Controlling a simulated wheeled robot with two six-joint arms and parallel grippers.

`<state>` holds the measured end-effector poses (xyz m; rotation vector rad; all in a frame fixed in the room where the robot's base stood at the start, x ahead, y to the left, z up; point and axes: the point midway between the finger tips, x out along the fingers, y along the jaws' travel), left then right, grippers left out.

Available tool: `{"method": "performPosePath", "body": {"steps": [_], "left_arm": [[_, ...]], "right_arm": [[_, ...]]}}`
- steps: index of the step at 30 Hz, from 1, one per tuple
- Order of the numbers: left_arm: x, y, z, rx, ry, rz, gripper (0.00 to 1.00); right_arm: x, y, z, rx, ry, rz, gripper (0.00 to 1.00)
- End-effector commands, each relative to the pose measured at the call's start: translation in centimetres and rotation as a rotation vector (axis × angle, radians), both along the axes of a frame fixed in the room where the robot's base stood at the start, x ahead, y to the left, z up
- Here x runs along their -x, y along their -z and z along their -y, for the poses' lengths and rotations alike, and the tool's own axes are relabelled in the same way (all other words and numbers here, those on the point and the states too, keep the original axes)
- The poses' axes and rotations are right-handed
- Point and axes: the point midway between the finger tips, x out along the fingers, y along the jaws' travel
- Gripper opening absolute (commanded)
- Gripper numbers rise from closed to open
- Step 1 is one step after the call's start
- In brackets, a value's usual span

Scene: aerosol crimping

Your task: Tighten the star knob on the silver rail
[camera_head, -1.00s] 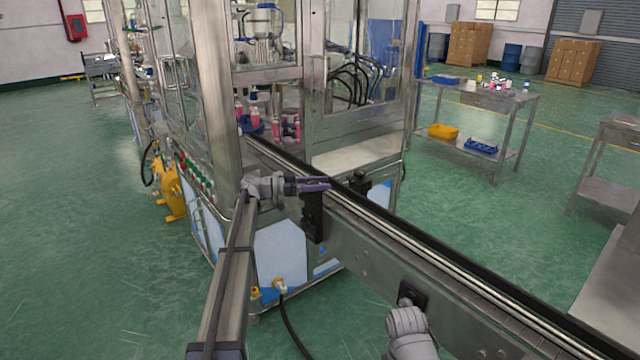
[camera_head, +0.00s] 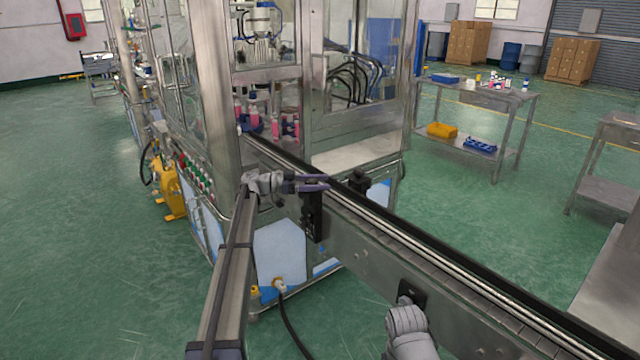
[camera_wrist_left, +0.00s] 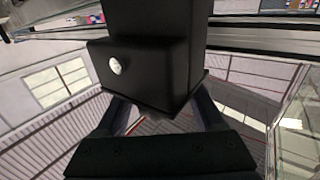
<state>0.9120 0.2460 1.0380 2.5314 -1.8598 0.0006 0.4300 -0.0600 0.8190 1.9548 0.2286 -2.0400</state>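The silver rail (camera_head: 365,250) runs from the machine down to the lower right. A black bracket (camera_head: 314,222) hangs on its near side. My left gripper (camera_head: 328,183) is at the top of this bracket, its two fingers apart. In the left wrist view, a black block (camera_wrist_left: 150,70) with a small pale round screw head stands beyond and between my open left gripper's fingers (camera_wrist_left: 165,108). I cannot make out the star knob's lobes; the block may hide them. A grey rounded part (camera_head: 408,325) at the bottom looks like my right wrist; its fingers cannot be made out.
A dark plate (camera_head: 412,292) sits on the rail's near face beside the grey part. Another black bracket (camera_head: 372,190) stands on the far side. The glazed machine (camera_head: 215,100) is close on the left.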

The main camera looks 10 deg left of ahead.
Motion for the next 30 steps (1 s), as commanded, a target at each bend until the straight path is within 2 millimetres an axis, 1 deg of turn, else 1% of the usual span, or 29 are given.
{"method": "performPosePath", "body": {"steps": [1, 2, 3, 10, 14, 20, 27, 30], "left_arm": [[0.0, 0.0, 0.0, 0.000, 0.000, 0.000, 0.76], [0.0, 0.0, 0.0, 0.000, 0.000, 0.000, 0.80], [0.0, 0.0, 0.0, 0.000, 0.000, 0.000, 0.81], [0.0, 0.0, 0.0, -0.001, -0.001, 0.000, 0.81], [0.1, 0.0, -0.5, -0.001, -0.002, 0.000, 0.81], [0.8, 0.0, -2.7, -0.001, -0.002, 0.000, 0.81], [1.9, 0.0, -6.4, 0.000, -0.003, 0.000, 0.81], [2.2, 0.0, -7.2, 0.000, 0.000, 0.000, 0.81]], "right_arm": [[0.0, 0.0, 0.0, 0.000, 0.000, 0.000, 0.76], [0.0, 0.0, 0.0, 0.000, 0.000, 0.000, 0.76], [0.0, 0.0, 0.0, 0.000, 0.000, 0.000, 0.76], [0.0, 0.0, 0.0, 0.000, 0.000, 0.000, 0.76], [0.0, 0.0, 0.0, 0.000, 0.000, 0.000, 0.76], [0.0, 0.0, 0.0, 0.000, 0.000, 0.000, 0.76], [0.0, 0.0, 0.0, 0.000, 0.000, 0.000, 0.76], [0.0, 0.0, 0.0, 0.000, 0.000, 0.000, 0.76]]}}
